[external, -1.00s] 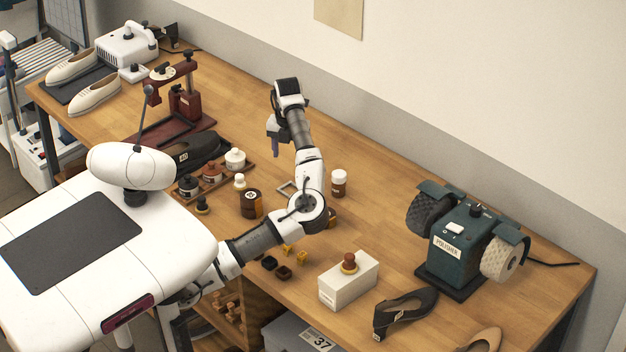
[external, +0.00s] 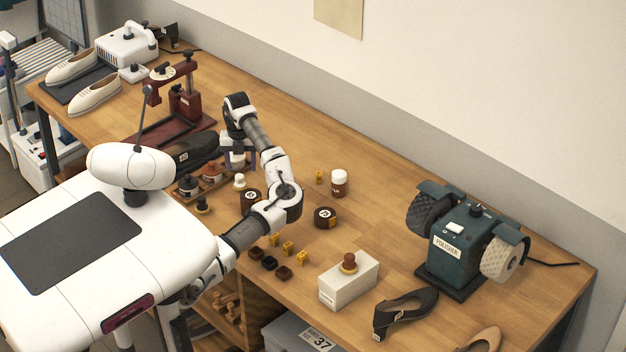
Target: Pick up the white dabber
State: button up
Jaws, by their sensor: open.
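The white dabber (external: 239,182), a small piece with a pale knob, stands upright on the table just in front of the tray with the jars. My gripper (external: 240,162) points down with its fingers spread and empty. In this view it overlaps the white jar at the tray's right end, behind the dabber. It appears above the table and apart from the dabber; its exact height is hard to tell.
A wooden tray holds a dark jar (external: 188,186) and a reddish jar (external: 211,174). A black dabber (external: 202,205) stands in front. A round tin (external: 251,200) is close right of the white dabber. A black shoe (external: 190,152) lies behind.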

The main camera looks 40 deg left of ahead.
aim_at(239, 175)
jog(key=shift+s+a+f+p, duration=0.15)
jog(key=shift+f+p, duration=0.25)
jog(key=shift+f, duration=1)
jog(key=shift+s+a+f+p, duration=0.15)
jog(key=shift+f+p, duration=0.25)
jog(key=shift+f, duration=1)
jog(key=shift+w, duration=0.1)
jog(key=c, duration=1.1)
jog(key=shift+o, duration=0.2)
